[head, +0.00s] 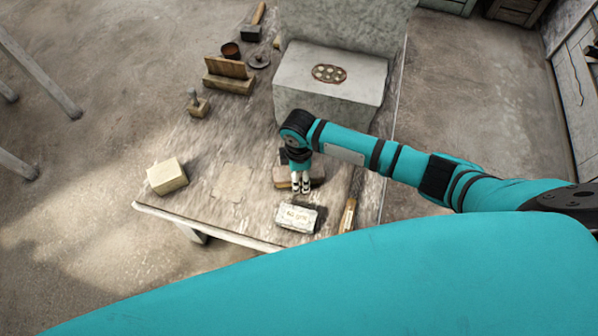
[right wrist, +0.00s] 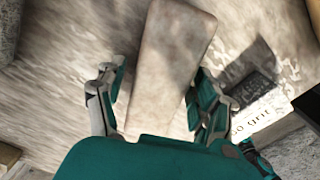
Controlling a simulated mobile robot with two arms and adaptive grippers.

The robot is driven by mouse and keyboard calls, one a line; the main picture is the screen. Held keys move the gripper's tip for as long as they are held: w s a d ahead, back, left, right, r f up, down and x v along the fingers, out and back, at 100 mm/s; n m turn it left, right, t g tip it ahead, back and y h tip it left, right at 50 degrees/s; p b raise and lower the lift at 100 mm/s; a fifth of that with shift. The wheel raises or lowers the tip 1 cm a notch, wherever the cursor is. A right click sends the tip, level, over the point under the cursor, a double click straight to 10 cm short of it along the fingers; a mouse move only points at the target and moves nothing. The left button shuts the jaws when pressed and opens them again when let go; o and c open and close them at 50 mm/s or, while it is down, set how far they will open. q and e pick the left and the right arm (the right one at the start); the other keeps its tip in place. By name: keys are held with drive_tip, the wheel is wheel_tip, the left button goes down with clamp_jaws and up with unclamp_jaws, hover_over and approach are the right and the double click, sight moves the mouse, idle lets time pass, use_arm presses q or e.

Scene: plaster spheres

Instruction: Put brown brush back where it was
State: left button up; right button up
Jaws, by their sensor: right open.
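A brown oblong block (head: 282,177), which looks like the brown brush, lies on the worktable (head: 215,150) in front of the pale stone block. No bristles show. My right gripper (head: 301,187) is over it, pointing down. In the right wrist view the brown block (right wrist: 172,50) runs between the two spread fingers of my right gripper (right wrist: 157,82), with a gap on each side. The gripper is open and holds nothing. My left gripper is out of view.
A grey grit block (head: 297,218) and a slim wooden-handled tool (head: 347,215) lie near the front edge. A pale yellow block (head: 167,176) sits at left, beside a light square patch (head: 232,182). The large stone block (head: 330,88) stands behind my right arm.

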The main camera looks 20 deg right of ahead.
drive_tip(key=shift+r, duration=0.15)
wheel_tip(320, 180, up, 12)
drive_tip(key=p, duration=0.1)
idle(0.4)
